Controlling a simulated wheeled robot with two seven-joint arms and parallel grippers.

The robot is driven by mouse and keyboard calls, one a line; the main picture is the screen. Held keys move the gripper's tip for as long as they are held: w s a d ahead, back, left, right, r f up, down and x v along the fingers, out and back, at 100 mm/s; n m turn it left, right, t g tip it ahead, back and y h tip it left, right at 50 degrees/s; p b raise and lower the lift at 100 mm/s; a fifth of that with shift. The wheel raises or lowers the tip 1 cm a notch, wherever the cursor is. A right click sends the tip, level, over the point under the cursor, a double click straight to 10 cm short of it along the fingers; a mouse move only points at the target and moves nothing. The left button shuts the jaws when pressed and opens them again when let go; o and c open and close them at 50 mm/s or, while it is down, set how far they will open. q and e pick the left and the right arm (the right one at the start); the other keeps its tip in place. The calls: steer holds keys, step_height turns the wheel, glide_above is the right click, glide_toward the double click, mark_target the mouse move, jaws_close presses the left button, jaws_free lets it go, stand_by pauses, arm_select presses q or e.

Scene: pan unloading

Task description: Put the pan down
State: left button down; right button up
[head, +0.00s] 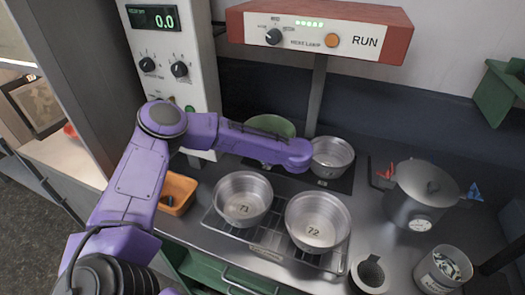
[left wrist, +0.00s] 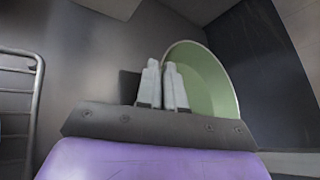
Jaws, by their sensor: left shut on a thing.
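A round, shallow green pan (head: 272,126) shows behind my purple left forearm in the head view, which covers its middle. In the left wrist view my left gripper (left wrist: 164,66) has its pale fingers almost together, shut at the rim of the green pan (left wrist: 205,80). The pan's hollow side shows beyond the fingers, tilted. I cannot tell whether the pan touches a surface. The fingers are hidden in the head view. My right gripper is not in view.
Metal pots marked 71 (head: 243,200) and 72 (head: 318,222) stand on a wire rack (head: 270,243). Another metal pot (head: 332,158) stands behind them. An orange bin (head: 177,193) and a white display unit (head: 170,60) are at left.

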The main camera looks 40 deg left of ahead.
arm_select(q)
steer(key=f, duration=0.2)
steer(key=a+f+p, duration=0.1)
steer(key=shift+s, duration=0.35)
steer(key=shift+w+f, duration=0.3)
steer(key=shift+f, duration=0.3)
steer(key=shift+w+f, duration=0.3)
steer(key=shift+f, duration=0.25)
steer(key=shift+d, duration=0.2)
steer(key=shift+s+d+r, duration=0.1)
steer(key=shift+r, duration=0.05)
steer(key=shift+s, duration=0.15)
steer(key=c, duration=1.2)
jaws_free()
steer(key=shift+c, duration=0.2)
steer(key=shift+f, duration=0.2)
steer(key=shift+r, duration=0.1)
